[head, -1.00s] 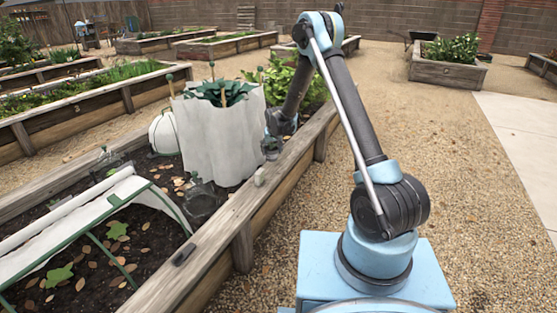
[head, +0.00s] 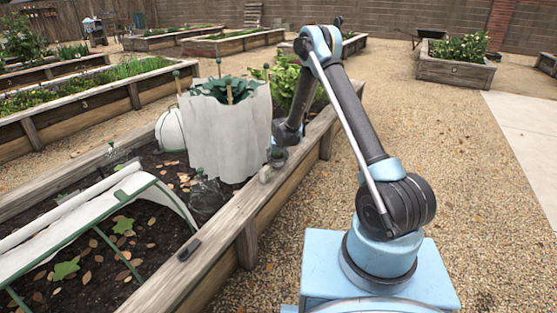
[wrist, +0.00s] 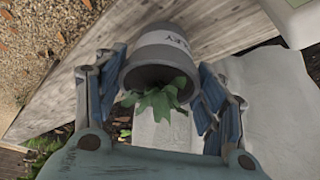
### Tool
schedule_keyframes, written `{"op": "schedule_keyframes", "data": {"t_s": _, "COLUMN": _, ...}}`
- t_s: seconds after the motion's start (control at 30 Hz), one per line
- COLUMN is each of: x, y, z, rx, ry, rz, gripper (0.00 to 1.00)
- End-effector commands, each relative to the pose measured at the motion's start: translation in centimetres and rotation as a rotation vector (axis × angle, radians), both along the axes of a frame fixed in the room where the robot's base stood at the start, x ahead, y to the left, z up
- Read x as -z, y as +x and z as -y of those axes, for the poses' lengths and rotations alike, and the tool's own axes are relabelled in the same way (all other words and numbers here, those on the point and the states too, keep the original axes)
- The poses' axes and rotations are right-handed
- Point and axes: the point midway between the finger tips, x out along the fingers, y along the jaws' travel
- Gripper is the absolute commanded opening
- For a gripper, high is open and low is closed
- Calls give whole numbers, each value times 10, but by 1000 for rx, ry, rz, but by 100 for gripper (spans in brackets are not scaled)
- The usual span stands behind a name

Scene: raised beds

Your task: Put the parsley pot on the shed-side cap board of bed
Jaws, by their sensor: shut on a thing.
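My gripper (wrist: 160,88) is shut on the parsley pot (wrist: 155,68), a grey pot with a pale label ending in "LEY" and green leaves at its mouth. In the wrist view the pot sits between the two blue fingers, its mouth toward the camera. In the head view my gripper (head: 278,156) is low beside the near cap board (head: 225,222) of the bed; the pot is not clear there. The weathered board also shows in the wrist view (wrist: 65,85), behind the pot. I cannot tell whether pot and board touch, nor which side faces the shed.
A tall white fleece wrap (head: 228,135) around a plant stands in the bed near my gripper. A small pale lump (head: 265,174) and a dark piece (head: 188,249) lie on the board. A white-covered tunnel (head: 75,215) is at front left. Gravel (head: 420,150) lies open to the right.

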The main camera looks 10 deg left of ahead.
Motion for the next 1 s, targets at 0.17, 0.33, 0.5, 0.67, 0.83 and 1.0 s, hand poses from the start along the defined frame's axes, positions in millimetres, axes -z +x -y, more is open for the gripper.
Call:
{"op": "schedule_keyframes", "data": {"t_s": 0.17, "x": 1, "y": 0, "z": 0, "rx": 0, "ry": 0, "rz": 0, "gripper": 84}}
{"op": "schedule_keyframes", "data": {"t_s": 0.33, "x": 1, "y": 0, "z": 0, "rx": 0, "ry": 0, "rz": 0, "gripper": 84}}
{"op": "schedule_keyframes", "data": {"t_s": 0.5, "x": 0, "y": 0, "z": 0, "rx": 0, "ry": 0, "rz": 0, "gripper": 84}}
{"op": "schedule_keyframes", "data": {"t_s": 0.67, "x": -7, "y": -2, "z": 1, "rx": 0, "ry": 0, "rz": 0, "gripper": 84}}
{"op": "schedule_keyframes", "data": {"t_s": 0.83, "x": -26, "y": -10, "z": 4, "rx": 0, "ry": 0, "rz": 0, "gripper": 84}}
{"op": "schedule_keyframes", "data": {"t_s": 1.0, "x": -49, "y": -18, "z": 7, "rx": 0, "ry": 0, "rz": 0, "gripper": 84}}
